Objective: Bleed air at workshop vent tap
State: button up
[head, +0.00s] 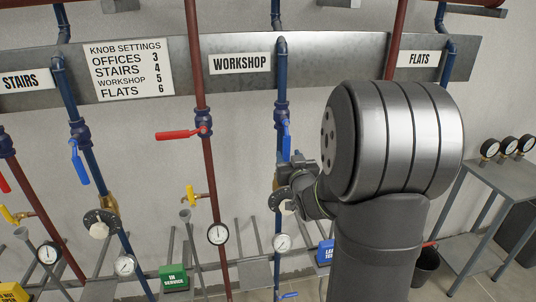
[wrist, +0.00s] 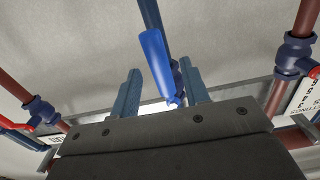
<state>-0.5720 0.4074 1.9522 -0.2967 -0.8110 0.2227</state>
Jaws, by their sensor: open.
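The WORKSHOP sign (head: 239,63) hangs above a red pipe (head: 206,165) and a blue pipe (head: 281,92). A yellow-handled tap (head: 190,196), which looks like the workshop vent tap, sits on the red pipe, left of my gripper. My gripper (head: 295,163) is at the blue pipe, just below its blue lever (head: 286,138). In the wrist view, the open fingers (wrist: 160,76) stand on either side of the blue lever (wrist: 157,62); contact cannot be told. The yellow tap is not visible in the wrist view.
A red lever (head: 178,134) sticks out left above the yellow tap. Gauges (head: 218,234) and a green IN SERVICE box (head: 173,277) are below. A knob settings sign (head: 128,70) hangs on the metal strip. A grey table with several gauges (head: 508,146) stands right.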

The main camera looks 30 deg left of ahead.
jog(key=s+a+f+m+g+h, duration=0.1)
jog(key=s+a+f+m, duration=0.1)
jog(key=s+a+f, duration=0.3)
jog(key=n+t+y, duration=0.1)
jog(key=n, duration=0.1)
send_near(190, 191)
jog(key=x, duration=1)
jog(key=shift+w+a, duration=0.25)
jog(key=shift+a, duration=0.1)
grip_shut()
